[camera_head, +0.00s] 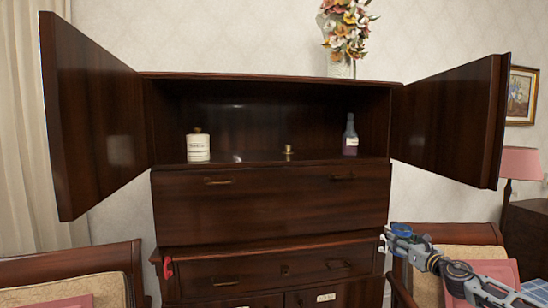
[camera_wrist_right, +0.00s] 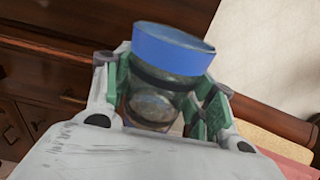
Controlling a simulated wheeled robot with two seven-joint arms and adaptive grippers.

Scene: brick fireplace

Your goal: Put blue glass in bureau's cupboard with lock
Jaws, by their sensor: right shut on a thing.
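The blue glass (camera_wrist_right: 175,48) has a blue rim band and a clear body; its blue part also shows in the head view (camera_head: 401,229). My right gripper (camera_head: 389,240) is shut on it, with green finger pads on both sides in the wrist view (camera_wrist_right: 165,88). It is held at the lower right of the bureau (camera_head: 270,219), seemingly in front of its right edge. The bureau's upper cupboard (camera_head: 265,115) stands open, its left door (camera_head: 90,120) and right door (camera_head: 450,122) swung wide. A small dark mark, perhaps a lock, shows on the drawer (camera_head: 225,276). My left gripper is out of view.
A white jar (camera_head: 198,147), a small brass object (camera_head: 288,151) and a dark bottle (camera_head: 350,137) stand on the cupboard's shelf, with bare room between them. Chairs stand at lower left (camera_head: 75,262) and right (camera_head: 465,234). A red tag (camera_head: 168,267) hangs at the drawer's left. Labels mark lower doors.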

